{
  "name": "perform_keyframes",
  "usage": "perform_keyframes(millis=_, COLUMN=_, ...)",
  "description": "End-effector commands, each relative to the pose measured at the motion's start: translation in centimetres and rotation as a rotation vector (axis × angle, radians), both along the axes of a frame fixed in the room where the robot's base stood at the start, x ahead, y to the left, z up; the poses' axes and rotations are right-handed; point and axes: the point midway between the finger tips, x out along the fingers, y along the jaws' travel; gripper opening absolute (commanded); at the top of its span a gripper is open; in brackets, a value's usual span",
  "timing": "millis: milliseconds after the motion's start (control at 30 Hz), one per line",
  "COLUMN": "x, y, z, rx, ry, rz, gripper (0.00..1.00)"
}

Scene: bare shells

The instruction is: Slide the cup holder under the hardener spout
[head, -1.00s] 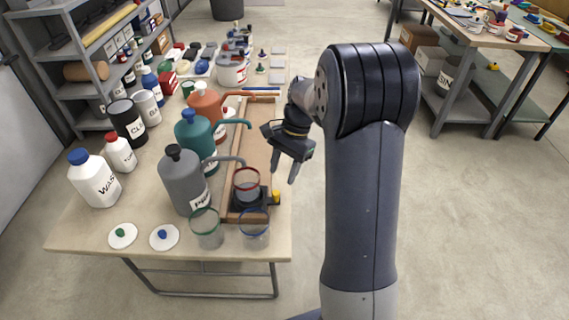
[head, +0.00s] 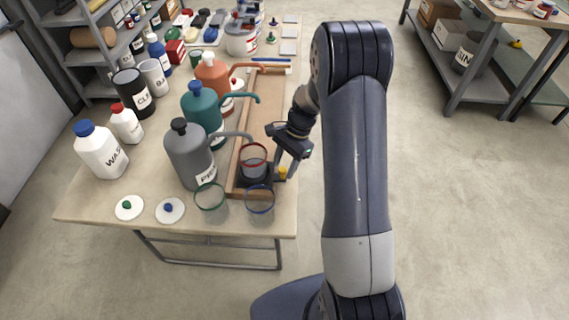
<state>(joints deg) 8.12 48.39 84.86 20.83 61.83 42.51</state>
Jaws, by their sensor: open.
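The dark cup holder (head: 257,182) sits in the near end of a wooden track (head: 247,126). It carries a clear red-rimmed cup (head: 253,160), and a yellow knob (head: 283,172) sticks out on its right. My gripper (head: 285,167) is open, pointing down, with its fingers at the knob; I cannot tell whether they touch it. Three spouted bottles line the track's left side: grey (head: 190,155), nearest the holder, teal (head: 203,112) and orange (head: 212,77). The grey spout reaches over the cup. The labels are too partial to tell which is the hardener.
Clear cups with green (head: 209,196) and blue (head: 260,199) rims stand at the table's near edge. A white bottle (head: 101,150) stands farther left. The track beyond the holder looks clear.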

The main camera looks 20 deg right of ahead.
Motion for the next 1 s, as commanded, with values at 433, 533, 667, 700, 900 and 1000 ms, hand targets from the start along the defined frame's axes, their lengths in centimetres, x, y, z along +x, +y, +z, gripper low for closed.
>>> perform_keyframes(millis=433, x=-0.08, y=0.12, z=-0.36, rx=-0.001, ry=0.000, rz=0.000, gripper=0.35)
perform_keyframes(millis=533, x=-0.08, y=0.11, z=-0.35, rx=-0.001, ry=0.000, rz=0.000, gripper=0.27)
perform_keyframes(millis=667, x=-0.08, y=0.11, z=-0.35, rx=-0.001, ry=0.000, rz=0.000, gripper=0.17)
perform_keyframes(millis=700, x=-0.08, y=0.11, z=-0.35, rx=-0.001, ry=0.000, rz=0.000, gripper=0.13)
perform_keyframes(millis=900, x=-0.08, y=0.11, z=-0.34, rx=-0.001, ry=0.000, rz=0.000, gripper=0.00)
perform_keyframes(millis=1000, x=-0.07, y=0.11, z=-0.33, rx=-0.001, ry=0.000, rz=0.000, gripper=0.00)
